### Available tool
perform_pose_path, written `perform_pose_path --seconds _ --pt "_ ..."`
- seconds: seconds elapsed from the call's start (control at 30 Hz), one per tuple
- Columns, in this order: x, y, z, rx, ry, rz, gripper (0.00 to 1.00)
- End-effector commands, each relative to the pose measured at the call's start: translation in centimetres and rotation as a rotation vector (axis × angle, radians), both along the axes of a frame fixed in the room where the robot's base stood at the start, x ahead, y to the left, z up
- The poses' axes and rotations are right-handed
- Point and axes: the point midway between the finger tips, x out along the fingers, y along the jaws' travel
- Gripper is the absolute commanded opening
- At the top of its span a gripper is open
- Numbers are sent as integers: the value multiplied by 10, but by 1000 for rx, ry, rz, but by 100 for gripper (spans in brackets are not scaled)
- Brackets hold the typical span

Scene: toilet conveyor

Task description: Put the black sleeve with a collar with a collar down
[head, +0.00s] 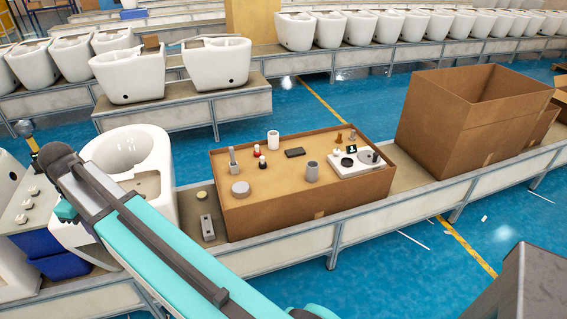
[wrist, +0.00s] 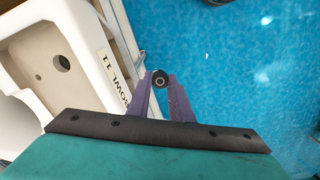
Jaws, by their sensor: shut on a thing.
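The black sleeve with a collar (wrist: 160,78) is seen end-on in the wrist view, as a dark ring with a lighter ring and a dark centre. My gripper (wrist: 160,88) has purple fingers, shut on the sleeve at their tips. The sleeve is held in the air beside a white toilet bowl (wrist: 50,62) marked "BOWL 11", with blue floor behind. In the head view my teal arm reaches to the left, and I cannot make out the fingers or the held sleeve there.
A shallow cardboard box (head: 270,213) on the conveyor carries several small parts and a white plate (head: 350,168). A tall open carton (head: 440,120) stands to its right. A white bowl (head: 160,150) stands left, near my arm. Bare conveyor shows between box and carton.

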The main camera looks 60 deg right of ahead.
Motion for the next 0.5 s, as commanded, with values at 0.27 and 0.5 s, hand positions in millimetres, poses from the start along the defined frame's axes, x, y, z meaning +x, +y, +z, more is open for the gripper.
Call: perform_pose_path --seconds 0.27,0.5 --pt "0 -9 0 0 0 -14 0" --pt "1 -12 0 0 0 -87 0"
